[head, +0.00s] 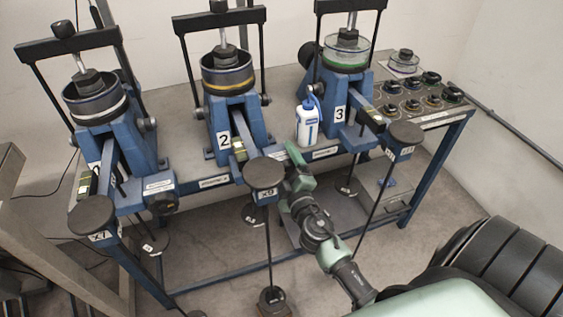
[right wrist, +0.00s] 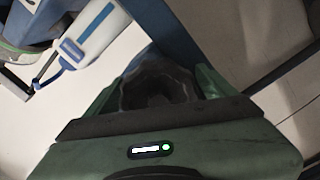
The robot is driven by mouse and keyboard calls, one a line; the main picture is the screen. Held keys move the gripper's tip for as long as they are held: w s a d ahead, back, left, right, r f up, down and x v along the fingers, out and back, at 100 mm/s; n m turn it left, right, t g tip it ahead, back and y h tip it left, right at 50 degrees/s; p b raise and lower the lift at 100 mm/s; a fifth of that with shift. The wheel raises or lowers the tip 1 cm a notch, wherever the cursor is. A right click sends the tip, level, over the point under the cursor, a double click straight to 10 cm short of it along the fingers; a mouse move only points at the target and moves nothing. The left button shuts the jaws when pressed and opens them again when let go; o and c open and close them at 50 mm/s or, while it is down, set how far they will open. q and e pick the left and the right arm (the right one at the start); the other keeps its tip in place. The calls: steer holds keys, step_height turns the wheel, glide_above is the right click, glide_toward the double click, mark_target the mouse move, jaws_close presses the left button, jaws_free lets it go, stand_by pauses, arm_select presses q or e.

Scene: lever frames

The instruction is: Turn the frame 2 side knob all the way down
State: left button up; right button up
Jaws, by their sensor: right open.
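Frame 2 (head: 225,120) is the middle blue lever frame, marked "2", with a black round weight pan (head: 264,173) on its near end. In the right wrist view its dark round side knob (right wrist: 155,85) lies between the green fingers of my open right gripper (right wrist: 158,88). I cannot tell whether the fingers touch it. In the head view my right gripper (head: 292,158) is at the right side of frame 2's near end, and it hides most of the knob there. The knob's turn position cannot be read. My left gripper is not in view.
A white and blue bottle (head: 308,125) stands between frames 2 and 3, close to my right gripper; it also shows in the wrist view (right wrist: 95,38). Frame 1 (head: 112,125) is at left, frame 3 (head: 345,105) at right. A weight hanger (head: 268,245) hangs left of my arm.

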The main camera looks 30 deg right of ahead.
steer(key=c, duration=1.4)
steer(key=shift+f+n, duration=0.1)
steer(key=shift+n, duration=1)
steer(key=shift+n+b, duration=0.35)
steer(key=shift+n, duration=0.95)
steer(key=o, duration=1.4)
steer(key=shift+s, duration=0.1)
